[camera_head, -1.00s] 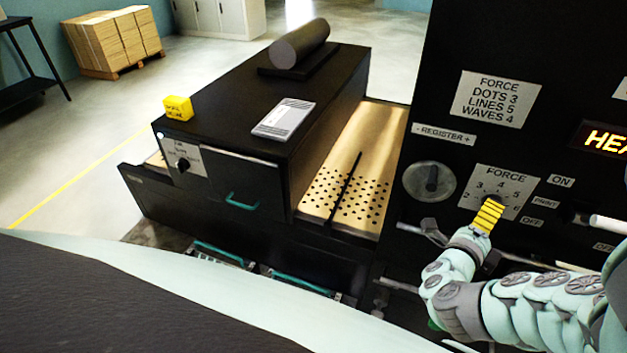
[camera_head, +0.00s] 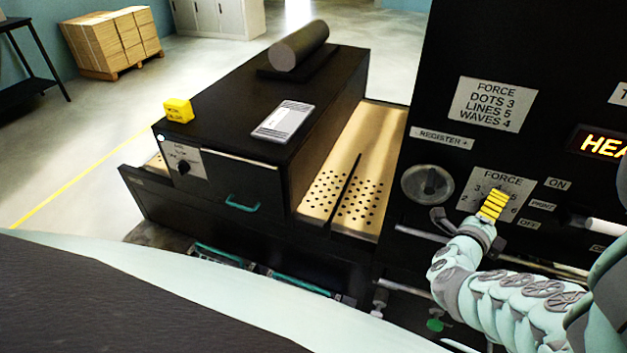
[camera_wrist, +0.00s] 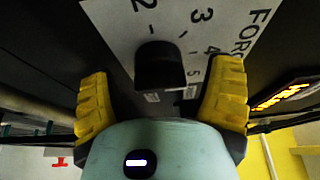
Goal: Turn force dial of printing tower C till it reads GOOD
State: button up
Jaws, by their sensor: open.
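The force dial is a black knob (camera_wrist: 160,66) on a white scale plate (camera_head: 480,187) marked FORCE, with numbers from 2 upward. In the head view my gripper (camera_head: 493,206) covers the knob. In the wrist view my open gripper (camera_wrist: 161,76) has one yellow finger on each side of the knob, with a gap at both sides. I cannot make out which number the knob points at. An orange lit display (camera_head: 602,144) right of the plate starts with HEA; its end is cut off. No tower letter is readable.
A notice (camera_head: 495,103) above reads FORCE DOTS 3, LINES 5, WAVES 4. A round REGISTER knob (camera_head: 428,184) sits left of the plate. ON, PRINT and OFF labels (camera_head: 543,206) and a pale handle (camera_head: 606,227) are at the right. A black machine (camera_head: 235,115) stands left.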

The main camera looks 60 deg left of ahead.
jog(key=shift+c, duration=0.4)
jog(key=c, duration=1.1)
jog(key=shift+f+n+t+b, duration=0.15)
jog(key=shift+n+t+b, duration=0.25)
jog(key=shift+n+b, duration=0.5)
jog(key=n, duration=0.2)
jog(key=shift+n+t+y+b, duration=0.3)
jog(key=shift+n+t+b, duration=0.1)
jog(key=shift+n+t+y+b, duration=0.25)
jog(key=shift+n+y+b, duration=0.15)
jog(key=shift+n, duration=0.8)
jog(key=shift+n+t+y+b, duration=0.25)
jog(key=shift+n+y, duration=0.25)
jog(key=shift+n, duration=0.7)
jog(key=shift+r, duration=0.2)
